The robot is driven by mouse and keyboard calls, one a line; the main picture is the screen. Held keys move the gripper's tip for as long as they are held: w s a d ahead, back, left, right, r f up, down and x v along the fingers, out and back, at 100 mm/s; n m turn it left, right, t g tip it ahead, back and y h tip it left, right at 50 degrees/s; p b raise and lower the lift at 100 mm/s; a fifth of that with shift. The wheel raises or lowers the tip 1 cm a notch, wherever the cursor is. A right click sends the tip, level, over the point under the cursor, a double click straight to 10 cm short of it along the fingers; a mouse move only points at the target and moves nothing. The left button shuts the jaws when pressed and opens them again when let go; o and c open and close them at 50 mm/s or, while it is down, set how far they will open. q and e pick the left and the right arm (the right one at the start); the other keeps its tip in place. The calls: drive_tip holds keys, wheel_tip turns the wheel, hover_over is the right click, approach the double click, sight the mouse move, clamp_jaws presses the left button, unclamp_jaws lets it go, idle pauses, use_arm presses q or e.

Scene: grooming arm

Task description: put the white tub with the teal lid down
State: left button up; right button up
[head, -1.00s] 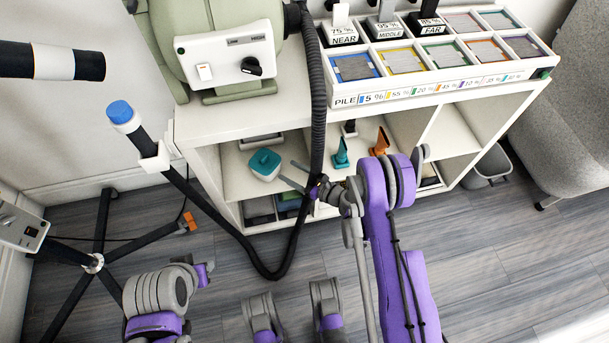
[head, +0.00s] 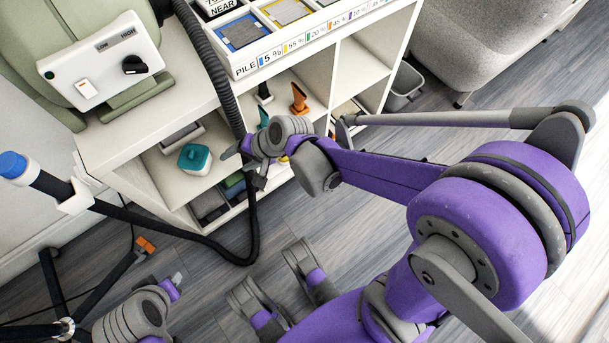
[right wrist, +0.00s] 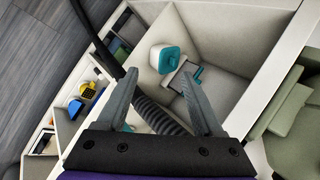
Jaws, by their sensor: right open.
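The white tub with the teal lid (head: 194,159) stands upright on the upper shelf inside the white cabinet, in its left compartment. It also shows in the right wrist view (right wrist: 165,58), beyond and between the fingertips. My right gripper (head: 243,164) is at the front of the compartment, right of the tub and apart from it. In the right wrist view its two fingers (right wrist: 160,80) are spread wide with no object gripped. My left gripper (head: 175,281) is low at the left, far from the tub; its jaw opening is unclear.
A black ribbed hose (head: 220,85) hangs down the cabinet front close to my right gripper and crosses the right wrist view. An orange item (head: 299,98) and a teal item (head: 264,115) stand on the shelf to the right. A black stand (head: 65,328) is at the lower left.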

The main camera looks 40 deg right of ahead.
drive_tip(key=s+d+r+n+h, duration=0.1)
drive_tip(key=s+d+n, duration=0.1)
drive_tip(key=s, duration=0.3)
drive_tip(key=s+d+n+g+h, duration=0.1)
drive_tip(key=s+d+n+h, duration=0.1)
drive_tip(key=s, duration=0.4)
drive_tip(key=s+d+r+n+h, duration=0.1)
drive_tip(key=s+d+n+h, duration=0.1)
drive_tip(key=s+d+n, duration=0.2)
drive_tip(key=shift+s+r+n, duration=0.3)
drive_tip(key=shift+s+n, duration=0.5)
drive_tip(key=shift+s, duration=0.05)
use_arm(q)
wheel_tip(320, 180, up, 23)
drive_tip(key=w+t+p, duration=0.1)
drive_tip(key=p, duration=1.8)
drive_tip(key=shift+f+p, duration=0.15)
drive_tip(key=shift+p, duration=0.25)
use_arm(e)
wheel_tip(320, 180, up, 23)
drive_tip(key=w, duration=0.1)
drive_tip(key=shift+f+t, duration=0.2)
drive_tip(key=shift+t, duration=0.1)
use_arm(q)
drive_tip(key=shift+w, duration=0.15)
use_arm(e)
drive_tip(key=shift+w, duration=0.15)
